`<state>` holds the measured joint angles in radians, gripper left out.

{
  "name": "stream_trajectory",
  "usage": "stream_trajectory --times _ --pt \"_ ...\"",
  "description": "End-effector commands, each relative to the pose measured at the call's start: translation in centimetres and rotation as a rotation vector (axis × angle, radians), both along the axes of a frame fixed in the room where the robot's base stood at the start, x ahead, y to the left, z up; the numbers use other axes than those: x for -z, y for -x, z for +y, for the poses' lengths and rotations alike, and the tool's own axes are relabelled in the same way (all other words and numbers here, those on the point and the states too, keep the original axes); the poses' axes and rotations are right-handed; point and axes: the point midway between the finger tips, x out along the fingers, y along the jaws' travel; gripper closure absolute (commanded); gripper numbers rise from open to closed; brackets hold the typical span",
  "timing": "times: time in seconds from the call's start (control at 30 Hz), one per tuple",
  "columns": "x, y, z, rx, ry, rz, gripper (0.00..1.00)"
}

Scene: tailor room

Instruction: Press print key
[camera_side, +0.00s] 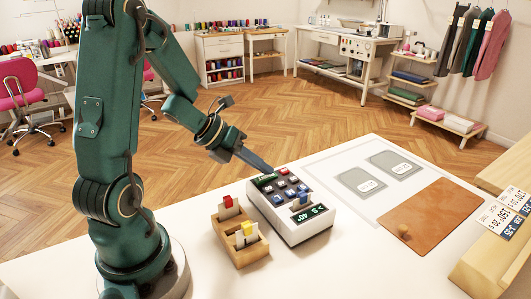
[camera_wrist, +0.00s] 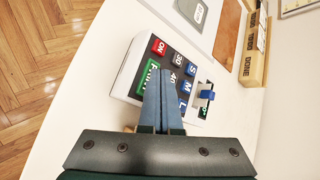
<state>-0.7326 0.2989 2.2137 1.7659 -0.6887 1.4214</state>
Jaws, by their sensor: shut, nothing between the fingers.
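A white label device (camera_side: 291,208) with a dark key panel stands on the white table. Its display (camera_side: 308,213) reads 40 and S in green. In the wrist view, the green PRINT key (camera_wrist: 151,77) is at the panel's near left, partly hidden by my fingers. The red ON key (camera_wrist: 159,46), grey number keys and blue S, M and L keys lie around it. My gripper (camera_side: 268,171) is shut and empty, its tips over the panel's far left end beside the green key. In the wrist view my gripper (camera_wrist: 166,73) points at the keys; I cannot tell whether it touches.
A wooden holder (camera_side: 240,242) with red and yellow pieces stands left of the device. A mat with two grey cards, a brown board (camera_side: 428,216) and a wooden label rack (camera_side: 492,262) lie to the right.

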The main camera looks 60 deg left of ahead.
Motion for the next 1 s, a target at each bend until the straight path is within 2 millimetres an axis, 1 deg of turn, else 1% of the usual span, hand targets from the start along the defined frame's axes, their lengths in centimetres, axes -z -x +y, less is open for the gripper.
stream_trajectory --times 0.33,1.0 --pt "0.07 -0.01 0.0 -0.001 0.001 0.0 1.0" --pt "0.85 0.0 -0.01 0.0 0.001 0.001 1.0"
